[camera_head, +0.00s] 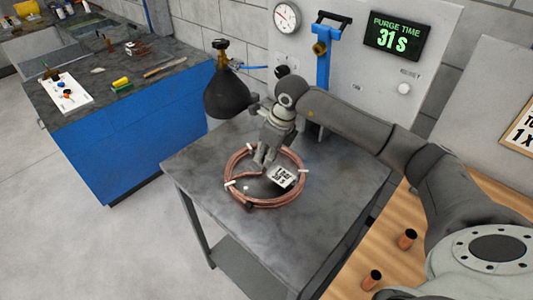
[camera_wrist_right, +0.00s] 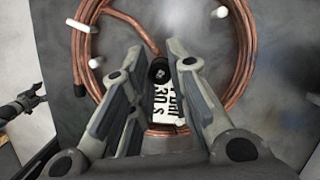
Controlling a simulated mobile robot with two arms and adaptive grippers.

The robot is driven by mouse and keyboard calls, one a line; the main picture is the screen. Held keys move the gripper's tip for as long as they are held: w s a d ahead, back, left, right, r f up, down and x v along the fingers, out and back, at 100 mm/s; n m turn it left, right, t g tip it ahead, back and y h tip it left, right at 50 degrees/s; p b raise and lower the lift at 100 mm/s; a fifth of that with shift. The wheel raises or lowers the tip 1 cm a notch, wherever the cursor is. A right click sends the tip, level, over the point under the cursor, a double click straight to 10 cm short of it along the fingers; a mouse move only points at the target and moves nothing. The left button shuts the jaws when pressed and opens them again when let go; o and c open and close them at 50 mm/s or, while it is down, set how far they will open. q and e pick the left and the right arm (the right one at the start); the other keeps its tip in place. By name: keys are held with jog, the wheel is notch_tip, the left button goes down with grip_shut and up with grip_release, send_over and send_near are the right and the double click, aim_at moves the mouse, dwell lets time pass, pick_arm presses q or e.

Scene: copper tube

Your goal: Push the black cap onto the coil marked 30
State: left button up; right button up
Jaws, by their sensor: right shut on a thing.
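The copper coil (camera_head: 236,190) lies flat on the grey table, bound with white ties. It also shows in the right wrist view (camera_wrist_right: 90,40). A white label (camera_head: 283,177) reading 30 s lies inside the ring. My right gripper (camera_head: 262,160) is over the ring's inner area. In the right wrist view its fingers (camera_wrist_right: 163,78) stand on both sides of a small black cap (camera_wrist_right: 158,71), at the end of the inward-bent tube. Whether the cap is seated cannot be told. A dark jointed shape at the wrist view's left edge looks like my left gripper (camera_wrist_right: 20,104).
A dark gas bottle (camera_head: 228,94) hangs or stands behind the coil, beside a blue post (camera_head: 323,70). Two short copper pieces (camera_head: 407,239) stand on a wooden bench at right. A blue workbench (camera_head: 120,120) is at left. The grey table's front (camera_head: 275,240) is clear.

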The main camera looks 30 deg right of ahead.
jog(key=o, duration=0.7)
jog(key=shift+f, duration=0.1)
jog(key=v, duration=1.2)
